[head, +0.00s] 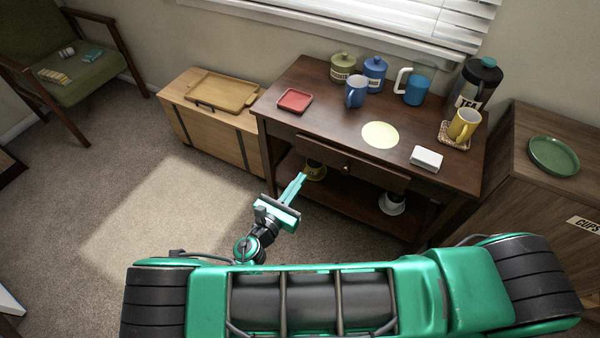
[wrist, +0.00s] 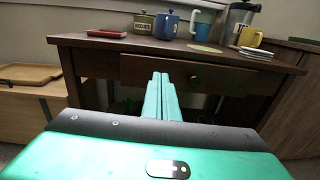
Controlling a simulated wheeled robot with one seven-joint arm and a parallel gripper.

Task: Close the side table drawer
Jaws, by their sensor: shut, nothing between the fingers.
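The side table (head: 325,110) is dark brown wood with a lower shelf. Its drawer (head: 372,175) has a wide brown front with a small round knob (head: 345,168), and the front seems to stand a little out from the table. The drawer front also shows in the wrist view (wrist: 225,76), behind my fingertips. My gripper (head: 303,176) is shut and empty. It is in front of the table's left half, left of the knob, and looks apart from the drawer. In the wrist view the shut fingers (wrist: 160,76) point at the drawer front and hide part of it.
A light wooden cabinet (head: 190,118) stands left, a brown cabinet (head: 540,190) right. The carpet (head: 150,215) at left is clear.

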